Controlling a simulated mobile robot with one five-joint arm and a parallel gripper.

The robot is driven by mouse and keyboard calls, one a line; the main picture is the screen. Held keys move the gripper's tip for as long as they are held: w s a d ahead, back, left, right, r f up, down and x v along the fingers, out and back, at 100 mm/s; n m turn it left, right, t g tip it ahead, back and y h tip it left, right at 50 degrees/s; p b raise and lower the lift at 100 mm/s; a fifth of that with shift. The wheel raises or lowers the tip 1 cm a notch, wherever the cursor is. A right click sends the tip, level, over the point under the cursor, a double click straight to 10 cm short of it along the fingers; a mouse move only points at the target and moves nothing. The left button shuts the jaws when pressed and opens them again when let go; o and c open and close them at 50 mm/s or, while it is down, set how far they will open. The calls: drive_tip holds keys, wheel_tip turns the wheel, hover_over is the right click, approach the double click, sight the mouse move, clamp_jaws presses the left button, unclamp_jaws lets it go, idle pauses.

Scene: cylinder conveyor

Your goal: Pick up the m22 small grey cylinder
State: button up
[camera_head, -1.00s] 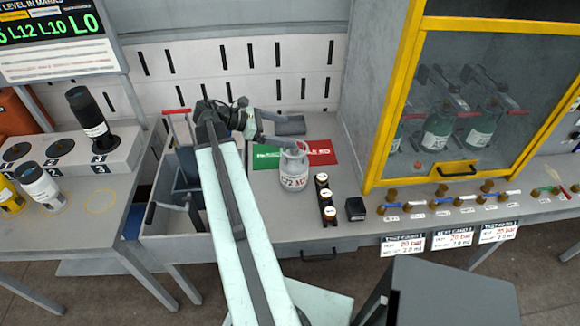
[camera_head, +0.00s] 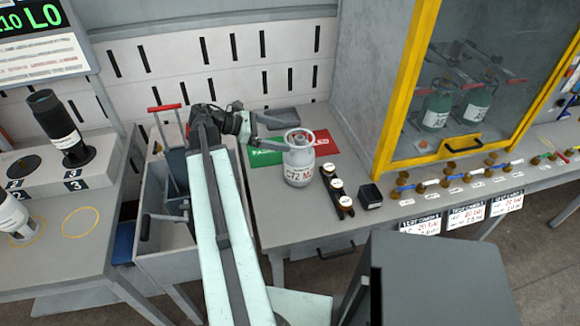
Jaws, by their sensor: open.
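The small grey cylinder (camera_head: 299,168) stands upright on the grey bench, with a ring-shaped collar on top and a dark and red label whose text is too small to read surely. My gripper (camera_head: 280,133) reaches in from the left at the height of the collar. Its jaws are open, with the fingertips beside or overlapping the collar's left side; I cannot tell whether they touch it. The cylinder rests on the bench and is not held.
A green mat (camera_head: 262,158) and a red mat (camera_head: 326,145) lie behind the cylinder. A black rack (camera_head: 337,192) with round pieces and a black box (camera_head: 371,197) stand to its right. A yellow-framed cabinet (camera_head: 398,100) rises further right. A trolley bin (camera_head: 160,225) stands left.

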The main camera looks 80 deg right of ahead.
sight(303, 139)
drive_tip(key=b+x, duration=0.3)
drive_tip(key=x, duration=0.4)
drive_tip(key=shift+s+d+f, duration=0.15)
drive_tip(key=c, duration=1.9)
